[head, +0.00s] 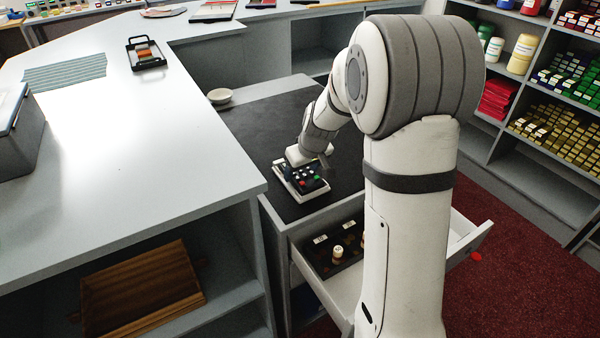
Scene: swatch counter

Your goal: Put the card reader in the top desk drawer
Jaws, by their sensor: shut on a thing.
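The card reader (293,188) is a white device with a dark keypad and red and green keys. It is on or just above the dark desk top (255,130), near the front edge; I cannot tell whether it touches. My gripper (308,160) is at its far end, shut on it, with the fingertips mostly hidden. The top desk drawer (335,288) is pulled out below the desk's front edge. It holds a dark tray (340,250) with labels and small pale stamp-like pieces. My arm hides the drawer's middle.
A small white bowl (220,96) stands at the desk's back left. The higher grey counter (140,150) borders the desk on the left. A wooden tray (140,290) lies on the shelf below it. Shelves (545,150) of coloured goods stand at right.

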